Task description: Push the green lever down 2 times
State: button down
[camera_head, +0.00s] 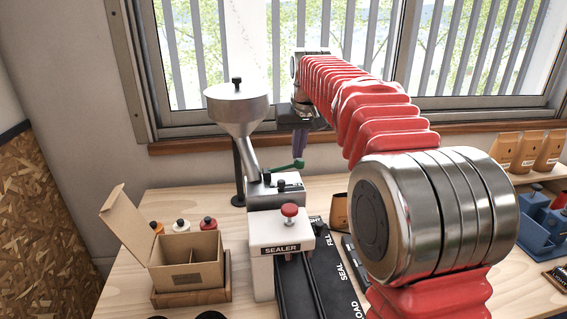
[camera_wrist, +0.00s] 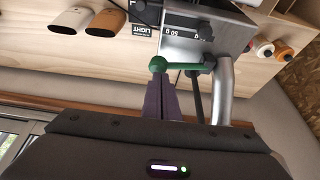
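The green lever (camera_head: 285,167) sticks out to the right from the metal dispenser body under the grey hopper (camera_head: 238,105). In the wrist view the lever (camera_wrist: 182,67) has a round green knob at its free end. My gripper (camera_head: 300,156) points down from the arm, with its purple fingers together and nothing seen between them. In the wrist view the fingertips (camera_wrist: 161,78) are right at the knob; I cannot tell whether they touch it.
A white sealer (camera_head: 280,235) with a red knob stands in front of the dispenser. An open cardboard box (camera_head: 186,262) is at left. Brown bags (camera_head: 528,152) and a blue rack (camera_head: 543,222) are at right. The window (camera_head: 350,55) is behind my arm.

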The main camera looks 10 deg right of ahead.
jog(key=shift+r, duration=2.2)
jog(key=shift+s, duration=0.1)
jog(key=shift+s+r, duration=0.1)
jog(key=shift+s, duration=0.15)
jog(key=s+f, duration=0.4)
jog(key=s, duration=1)
jog(key=s+f, duration=0.3)
jog(key=s, duration=1.2)
jog(key=s+f+t, duration=0.1)
jog(key=s+f, duration=0.7)
jog(key=s, duration=0.1)
jog(key=shift+f, duration=0.35)
